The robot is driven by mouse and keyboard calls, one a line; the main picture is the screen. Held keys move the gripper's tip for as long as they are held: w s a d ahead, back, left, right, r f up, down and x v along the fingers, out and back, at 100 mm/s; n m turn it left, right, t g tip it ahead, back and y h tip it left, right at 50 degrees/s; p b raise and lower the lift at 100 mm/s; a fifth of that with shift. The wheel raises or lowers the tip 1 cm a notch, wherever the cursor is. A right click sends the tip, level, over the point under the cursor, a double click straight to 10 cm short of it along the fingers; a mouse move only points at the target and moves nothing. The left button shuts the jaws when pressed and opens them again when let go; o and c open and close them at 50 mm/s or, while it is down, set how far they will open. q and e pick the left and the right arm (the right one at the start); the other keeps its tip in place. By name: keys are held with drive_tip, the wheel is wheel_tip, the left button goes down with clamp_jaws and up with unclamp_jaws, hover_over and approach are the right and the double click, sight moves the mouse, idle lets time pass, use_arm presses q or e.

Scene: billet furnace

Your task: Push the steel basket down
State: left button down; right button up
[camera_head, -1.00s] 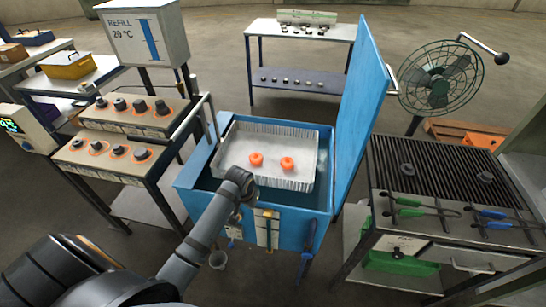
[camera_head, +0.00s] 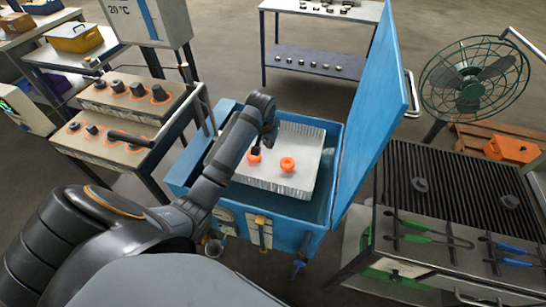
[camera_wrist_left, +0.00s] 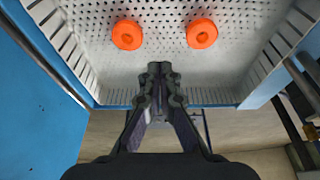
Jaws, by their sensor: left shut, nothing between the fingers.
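The steel basket (camera_head: 307,143) is a pale, perforated tray with slatted sides, set inside the blue tank (camera_head: 331,177). It also shows in the left wrist view (camera_wrist_left: 165,40). Two orange round pieces, one at left (camera_head: 254,158) and one at right (camera_head: 287,164), lie on its floor. My left gripper (camera_head: 257,149) is shut and empty, pointing down over the basket, and partly covers the left piece in the head view. In the left wrist view its fingertips (camera_wrist_left: 160,68) overlap the basket near one edge. I cannot tell whether they touch it. My right gripper is not in view.
The tank's blue lid (camera_head: 372,120) stands raised at the right. A grated bench (camera_head: 455,180) with tongs and a fan (camera_head: 474,78) are right of it. Stepped racks of dark pieces (camera_head: 128,104) and a control box (camera_head: 148,20) stand left.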

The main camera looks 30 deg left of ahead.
use_arm(q)
drive_tip(key=x, duration=0.4)
hover_over(272, 163)
drive_tip(key=f, duration=0.5)
drive_tip(key=shift+s+d+f, duration=0.1)
drive_tip(key=shift+s, duration=0.1)
wheel_tip(272, 163, down, 2)
drive_tip(key=shift+s+f+p, duration=0.1)
drive_tip(key=shift+f+p, duration=0.05)
drive_tip(key=shift+p, duration=0.25)
drive_tip(key=shift+f, duration=0.65)
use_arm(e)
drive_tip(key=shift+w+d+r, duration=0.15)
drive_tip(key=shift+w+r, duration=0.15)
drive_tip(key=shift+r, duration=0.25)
use_arm(q)
drive_tip(key=shift+f, duration=0.1)
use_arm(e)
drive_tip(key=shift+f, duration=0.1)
